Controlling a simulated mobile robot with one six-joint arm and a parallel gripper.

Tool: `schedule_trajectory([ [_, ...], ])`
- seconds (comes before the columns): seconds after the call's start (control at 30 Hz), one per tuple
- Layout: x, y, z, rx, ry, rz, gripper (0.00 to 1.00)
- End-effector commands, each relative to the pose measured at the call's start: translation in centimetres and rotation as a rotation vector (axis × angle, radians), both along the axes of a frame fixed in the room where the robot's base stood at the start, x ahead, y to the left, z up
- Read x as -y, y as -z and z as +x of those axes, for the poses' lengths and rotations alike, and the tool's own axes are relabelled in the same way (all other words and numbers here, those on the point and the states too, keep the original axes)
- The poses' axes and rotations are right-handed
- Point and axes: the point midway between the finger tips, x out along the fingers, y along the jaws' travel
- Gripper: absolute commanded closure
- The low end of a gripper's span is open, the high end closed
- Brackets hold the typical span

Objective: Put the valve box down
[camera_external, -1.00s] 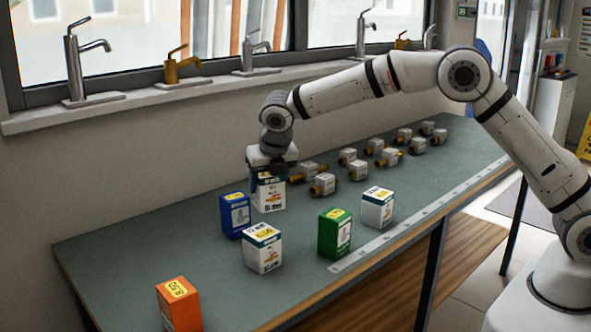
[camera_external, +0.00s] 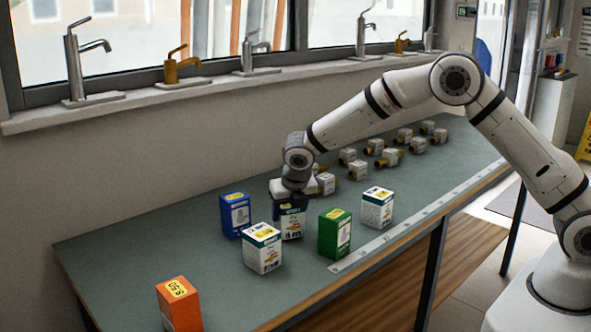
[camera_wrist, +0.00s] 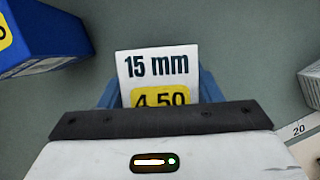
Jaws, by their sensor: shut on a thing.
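My gripper (camera_external: 292,200) is shut on a white valve box (camera_external: 292,224) with a dark teal top band, upright over the green bench. Its base is at or very close to the bench; I cannot tell whether it touches. In the wrist view the box top (camera_wrist: 157,65) reads "15 mm" and a yellow "4.50", between the blue fingers of my gripper (camera_wrist: 158,92). The rest of the box is hidden below.
A blue box (camera_external: 235,216), a white box (camera_external: 263,250), a green box (camera_external: 334,235) and another white box (camera_external: 377,208) stand close around it. An orange box (camera_external: 179,305) is front left.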

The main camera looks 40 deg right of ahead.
Motion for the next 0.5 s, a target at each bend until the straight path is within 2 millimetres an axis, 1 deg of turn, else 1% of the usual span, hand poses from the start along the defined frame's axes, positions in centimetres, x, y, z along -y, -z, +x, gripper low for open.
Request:
schedule_trajectory([
  [0.37,-0.03,0.56,0.05,0.003,0.0,0.001,0.71],
  [0.4,-0.03,0.54,0.03,0.002,0.0,0.002,0.4],
  [0.5,-0.03,0.53,0.03,0.002,0.0,0.002,0.31],
])
